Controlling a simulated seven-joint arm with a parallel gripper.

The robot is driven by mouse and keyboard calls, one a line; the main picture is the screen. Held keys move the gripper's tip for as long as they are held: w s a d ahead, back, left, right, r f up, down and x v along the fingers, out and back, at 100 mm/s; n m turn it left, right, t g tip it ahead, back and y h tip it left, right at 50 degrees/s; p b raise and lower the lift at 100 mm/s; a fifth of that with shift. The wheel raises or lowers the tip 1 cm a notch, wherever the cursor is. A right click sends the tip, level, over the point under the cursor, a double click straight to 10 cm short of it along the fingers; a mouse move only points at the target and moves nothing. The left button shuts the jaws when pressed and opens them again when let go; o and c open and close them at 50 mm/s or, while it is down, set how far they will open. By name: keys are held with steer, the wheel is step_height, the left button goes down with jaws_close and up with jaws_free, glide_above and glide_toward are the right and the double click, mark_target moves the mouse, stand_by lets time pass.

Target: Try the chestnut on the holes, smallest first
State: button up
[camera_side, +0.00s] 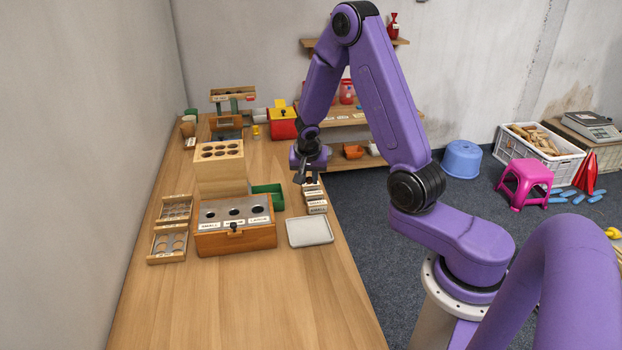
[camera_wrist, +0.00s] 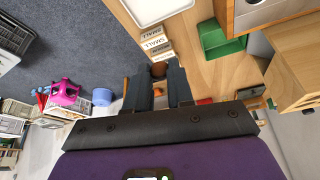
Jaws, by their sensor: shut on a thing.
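My gripper (camera_wrist: 160,72) is shut on a small brown thing, apparently the chestnut (camera_wrist: 158,70), which shows only partly between the fingertips in the wrist view. In the side view my gripper (camera_side: 301,179) hangs at the table's right edge, by a row of labelled pieces; the chestnut cannot be made out there. The wooden box with the holes (camera_side: 237,241) stands left of and nearer than my gripper. Its grey metal top (camera_side: 221,213) has three dark round holes in a row, with labels below them; the left one appears to read SMALL.
Labelled wooden pieces (camera_side: 317,203) stand in a row, also in the wrist view (camera_wrist: 153,42). A pale tray (camera_side: 310,232), a green bin (camera_side: 269,192), a tall wooden block with holes (camera_side: 220,168) and two wooden racks (camera_side: 168,245) surround the box. The front table is clear.

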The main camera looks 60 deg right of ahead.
steer(key=shift+w+a+r+n, duration=0.1)
steer(key=shift+a+n, duration=0.3)
steer(key=shift+a, duration=0.1)
steer(key=s+a+r+n+t+y, duration=0.2)
steer(key=s+a+n+y, duration=0.1)
steer(key=a+n, duration=0.85)
steer(key=w+a+f+n+y, duration=0.1)
steer(key=w+a+f+n, duration=0.1)
steer(key=w, duration=1)
steer(key=w+a+f+n+y, duration=0.1)
steer(key=w+a+f+n, duration=0.1)
steer(key=w, duration=1.1)
steer(key=shift+a+f+y, duration=0.3)
steer(key=shift+a+f, duration=0.15)
steer(key=shift+f, duration=2.5)
steer(key=shift+f, duration=0.6)
